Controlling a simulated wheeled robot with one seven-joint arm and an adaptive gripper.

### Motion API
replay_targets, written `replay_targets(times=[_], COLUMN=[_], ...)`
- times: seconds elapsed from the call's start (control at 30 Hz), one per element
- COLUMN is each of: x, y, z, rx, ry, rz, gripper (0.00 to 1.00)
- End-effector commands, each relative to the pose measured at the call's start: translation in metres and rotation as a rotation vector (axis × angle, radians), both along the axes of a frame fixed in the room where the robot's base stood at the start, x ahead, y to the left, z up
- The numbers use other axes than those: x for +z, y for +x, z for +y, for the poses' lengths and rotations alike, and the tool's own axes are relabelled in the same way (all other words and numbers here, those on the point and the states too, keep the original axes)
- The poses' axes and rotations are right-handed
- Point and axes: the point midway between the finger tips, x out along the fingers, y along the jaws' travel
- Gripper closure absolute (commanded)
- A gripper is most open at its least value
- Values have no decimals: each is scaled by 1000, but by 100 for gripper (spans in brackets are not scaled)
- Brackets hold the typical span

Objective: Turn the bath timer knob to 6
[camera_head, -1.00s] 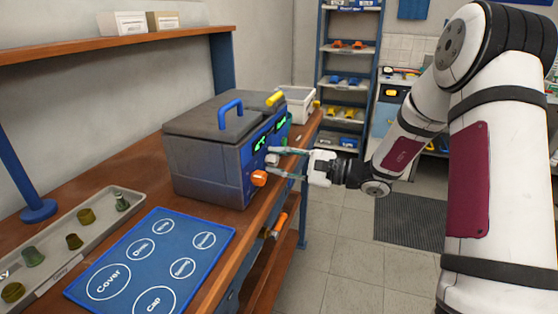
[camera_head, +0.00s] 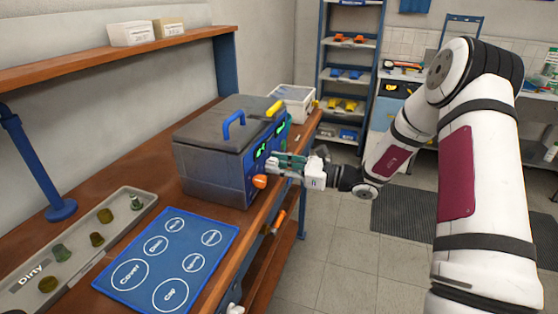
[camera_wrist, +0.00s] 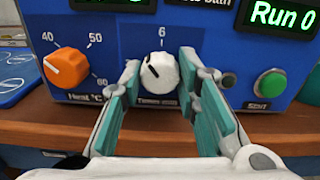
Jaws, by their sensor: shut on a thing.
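The bath (camera_head: 215,165) is a grey lidded box with a blue front panel on the bench. Its timer knob (camera_wrist: 160,73) is white with a black pointer mark, below a printed 6 in the wrist view. The mark slants toward the upper left, off the 6. My gripper (camera_head: 276,165) is at the front panel, with its teal-padded fingers on either side of the timer knob, shut on it. In the head view the fingers hide the knob. The orange heat knob (camera_wrist: 67,67) is just left of it.
A green start button (camera_wrist: 270,84) and a lit "Run 0" display (camera_wrist: 283,14) are to the right. A blue mat (camera_head: 205,262) and a grey tray of small parts (camera_head: 118,232) lie on the bench.

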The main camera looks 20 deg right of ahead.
Motion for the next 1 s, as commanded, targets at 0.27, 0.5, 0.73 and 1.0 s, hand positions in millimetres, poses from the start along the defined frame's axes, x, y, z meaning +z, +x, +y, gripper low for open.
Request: replay_targets(times=[0.27, 0.5, 0.73, 1.0], x=[1, 0, 0, -1], y=[-2, -2, -2, -1], z=[0, 0, 0, 0], rx=[-1, -2, 0, 0], ry=[153, 265, 338, 377], rz=[212, 368, 467, 522], gripper=[99, 99, 99, 99])
